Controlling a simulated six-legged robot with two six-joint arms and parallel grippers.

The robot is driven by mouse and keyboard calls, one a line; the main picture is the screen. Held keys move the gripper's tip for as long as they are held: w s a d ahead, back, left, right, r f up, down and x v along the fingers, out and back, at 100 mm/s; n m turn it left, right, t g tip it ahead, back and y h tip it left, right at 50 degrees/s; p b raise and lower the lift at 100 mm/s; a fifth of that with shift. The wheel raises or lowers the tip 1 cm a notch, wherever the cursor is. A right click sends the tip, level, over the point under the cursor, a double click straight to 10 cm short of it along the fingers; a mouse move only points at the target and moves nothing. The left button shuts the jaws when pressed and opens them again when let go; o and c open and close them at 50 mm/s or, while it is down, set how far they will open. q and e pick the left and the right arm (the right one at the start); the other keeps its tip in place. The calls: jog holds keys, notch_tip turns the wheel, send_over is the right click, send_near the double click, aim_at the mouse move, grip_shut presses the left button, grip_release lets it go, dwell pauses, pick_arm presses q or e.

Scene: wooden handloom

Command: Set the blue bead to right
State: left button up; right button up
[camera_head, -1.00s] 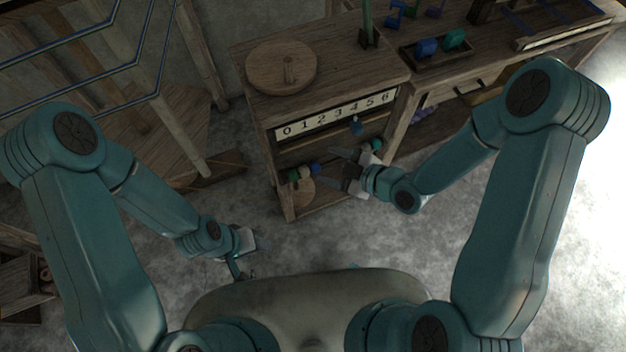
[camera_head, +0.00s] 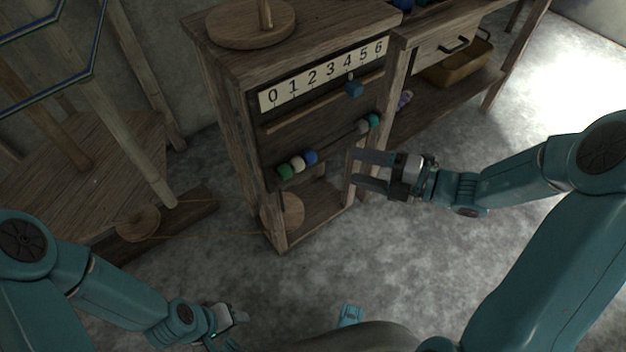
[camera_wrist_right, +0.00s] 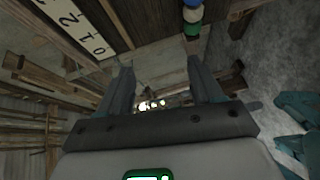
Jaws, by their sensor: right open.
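The blue bead (camera_head: 310,157) is on a rod across the front of the wooden cabinet, touching the white bead (camera_head: 297,164), with the green bead (camera_head: 284,172) at the left end. A grey bead (camera_head: 362,127) and a teal bead (camera_head: 374,120) sit at the rod's right end, with a bare gap between the groups. My right gripper (camera_head: 354,167) is open and empty, right of the blue bead and below the gap. In the right wrist view the blue bead (camera_wrist_right: 192,3) is cut by the top edge. My left gripper (camera_head: 232,318) is low at left; its jaws are unclear.
A number strip (camera_head: 325,73) marked 0 to 6 is above the rod, with a blue slider (camera_head: 354,88) on a rail below it. A round wooden disc (camera_head: 236,22) sits on the cabinet top. A loom frame stands at left. The floor in front is clear.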

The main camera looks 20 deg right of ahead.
jog(key=d+f+t+h+b, duration=0.1)
jog(key=d+f+b, duration=0.3)
jog(key=f+b, duration=0.15)
jog(key=w+a+f+m+b, duration=0.1)
jog(key=w+a+f+b, duration=0.2)
jog(key=w+a, duration=0.7)
jog(key=shift+w+f+h+b, duration=0.15)
jog(key=shift+w+h+b, duration=0.15)
jog(key=shift+w+b, duration=0.4)
jog(key=shift+a, duration=0.1)
grip_shut()
jog(key=shift+t, duration=0.3)
jog(key=w+d, duration=0.1)
jog(key=d, duration=0.2)
jog(key=w+d+p, duration=0.1)
jog(key=d, duration=0.1)
jog(key=w+d, duration=0.1)
jog(key=d, duration=0.2)
jog(key=shift+d+p, duration=0.3)
jog(key=d, duration=0.1)
jog(key=w+d, duration=0.1)
jog(key=d, duration=0.1)
jog(key=shift+w, duration=0.1)
jog(key=shift+w+d, duration=0.3)
jog(key=shift+d, duration=0.6)
